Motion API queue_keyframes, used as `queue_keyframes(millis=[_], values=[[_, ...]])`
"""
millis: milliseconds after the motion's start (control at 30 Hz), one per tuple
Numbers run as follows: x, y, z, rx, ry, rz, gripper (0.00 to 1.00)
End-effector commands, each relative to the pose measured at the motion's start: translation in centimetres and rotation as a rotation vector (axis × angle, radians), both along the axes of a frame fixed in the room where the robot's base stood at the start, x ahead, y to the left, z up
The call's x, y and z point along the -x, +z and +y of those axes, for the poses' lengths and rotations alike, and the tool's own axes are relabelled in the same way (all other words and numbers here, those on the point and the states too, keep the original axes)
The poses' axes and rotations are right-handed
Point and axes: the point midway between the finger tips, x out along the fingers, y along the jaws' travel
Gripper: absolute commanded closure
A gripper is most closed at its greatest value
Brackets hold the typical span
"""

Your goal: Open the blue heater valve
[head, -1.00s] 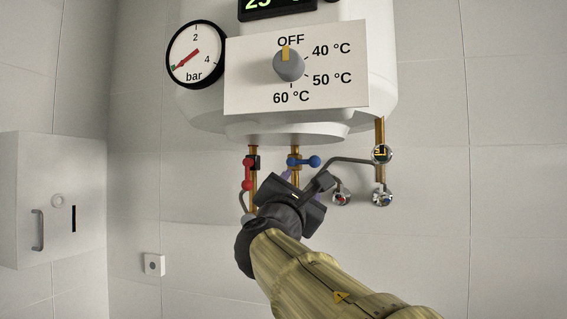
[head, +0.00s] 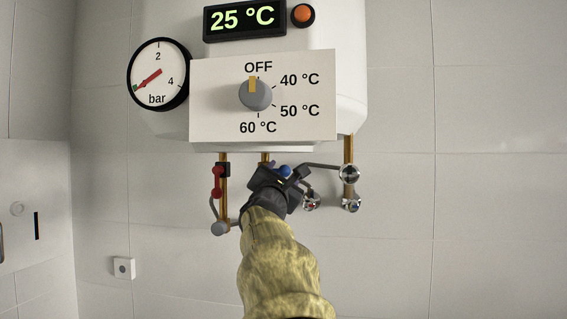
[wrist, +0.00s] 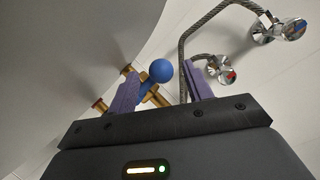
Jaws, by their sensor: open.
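The blue heater valve (head: 286,171) is on the middle brass pipe under the white heater; my gripper hides most of it in the head view. In the wrist view the blue ball end of its lever (wrist: 161,70) shows between my two purple fingers, closer to the left one. The lever's stem and part of the brass pipe (wrist: 153,96) are partly behind the left finger. My gripper (wrist: 163,88) is open around the ball side of the lever, with a gap on the right. In the head view my gripper (head: 281,172) is just below the heater. Finger contact cannot be told.
A red valve (head: 217,182) is on the left pipe. Chrome fittings and a braided hose (wrist: 183,50) are close on the right. The heater panel (head: 210,100) is above, its dial (head: 256,94) at OFF. A wall cabinet (head: 30,200) is far left.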

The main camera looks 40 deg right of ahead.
Motion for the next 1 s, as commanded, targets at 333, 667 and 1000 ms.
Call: queue_keyframes(millis=[333, 667, 1000], values=[[-1.8, 1.0, -2.1, 0.0, -0.001, 0.0, 0.5], [-1.8, 0.9, -2.1, -0.001, -0.001, -0.001, 0.73], [-1.9, 0.7, -2.0, -0.001, 0.001, 0.004, 1.0]])
